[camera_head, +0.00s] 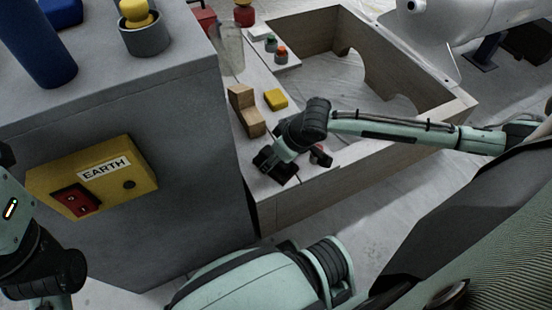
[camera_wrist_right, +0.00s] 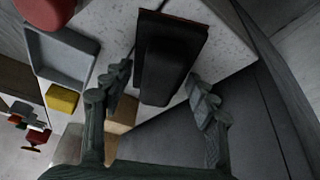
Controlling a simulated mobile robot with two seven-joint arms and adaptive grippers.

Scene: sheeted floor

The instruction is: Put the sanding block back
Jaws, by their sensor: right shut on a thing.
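The sanding block (camera_wrist_right: 165,62), a dark block with a raised black grip and a thin reddish edge, is in the right wrist view, over or on the pale speckled worktop. My right gripper (camera_wrist_right: 160,88) is shut on its grip, one finger on each side. In the head view my right gripper (camera_head: 274,167) is at the near end of the wooden-sided bench, and the block cannot be told apart from the dark fingers. A shallow grey tray (camera_wrist_right: 78,67) lies to the left in the wrist view and looks empty. My left arm shows at the left, its fingertips hidden.
A yellow block (camera_head: 275,99) and a stepped wooden block (camera_head: 244,112) stand beyond the right gripper. Farther back is a pale tray (camera_head: 290,62) with small coloured pieces. A tall grey cabinet (camera_head: 195,190) with a yellow EARTH box (camera_head: 120,180) borders the left. The bench has a large opening.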

